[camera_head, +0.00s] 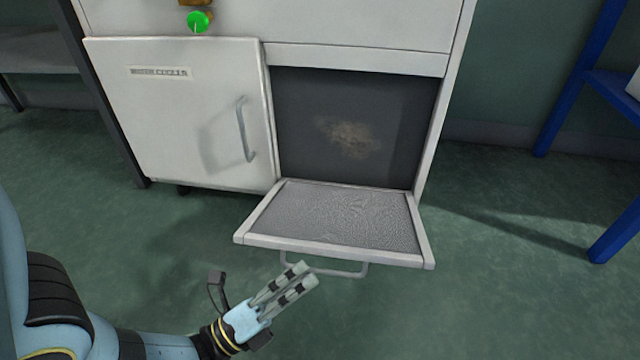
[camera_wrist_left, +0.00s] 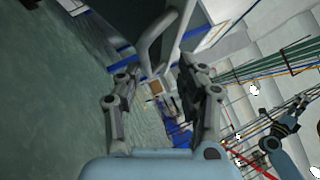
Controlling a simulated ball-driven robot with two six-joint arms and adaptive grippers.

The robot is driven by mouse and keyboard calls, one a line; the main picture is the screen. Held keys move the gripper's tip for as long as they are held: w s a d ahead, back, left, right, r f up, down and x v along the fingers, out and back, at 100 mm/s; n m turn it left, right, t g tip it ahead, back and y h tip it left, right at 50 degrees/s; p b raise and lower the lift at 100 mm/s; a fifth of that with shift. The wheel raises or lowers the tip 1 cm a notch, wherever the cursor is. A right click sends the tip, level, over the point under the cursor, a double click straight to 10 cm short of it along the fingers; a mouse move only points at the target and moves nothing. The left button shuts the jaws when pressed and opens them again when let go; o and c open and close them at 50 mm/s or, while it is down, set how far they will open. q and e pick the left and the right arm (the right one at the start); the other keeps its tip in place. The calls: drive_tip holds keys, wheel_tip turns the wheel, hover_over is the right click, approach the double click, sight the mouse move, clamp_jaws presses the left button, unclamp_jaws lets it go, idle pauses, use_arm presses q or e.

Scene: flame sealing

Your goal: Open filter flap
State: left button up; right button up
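The filter flap (camera_head: 335,215) is folded down and lies about level in front of the cabinet's lower right opening (camera_head: 300,110). Its mesh inner face points up. A grey bar handle (camera_head: 345,272) sits under its front edge and also shows in the left wrist view (camera_wrist_left: 150,42). My left gripper (camera_head: 297,277) is just in front of and by the left end of that handle. In the left wrist view its fingers (camera_wrist_left: 155,85) are apart with nothing between them, and the handle is beyond their tips. A blue arm with a dark end, apparently my right one (camera_wrist_left: 287,130), shows small at the right.
The left cabinet door (camera_head: 180,110) with its upright handle (camera_head: 246,130) is closed. A green knob (camera_head: 199,21) is above it. A blue frame (camera_head: 570,90) stands at the right. The green floor around the flap is clear.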

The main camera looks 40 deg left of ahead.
use_arm(q)
drive_tip(key=shift+v, duration=0.85)
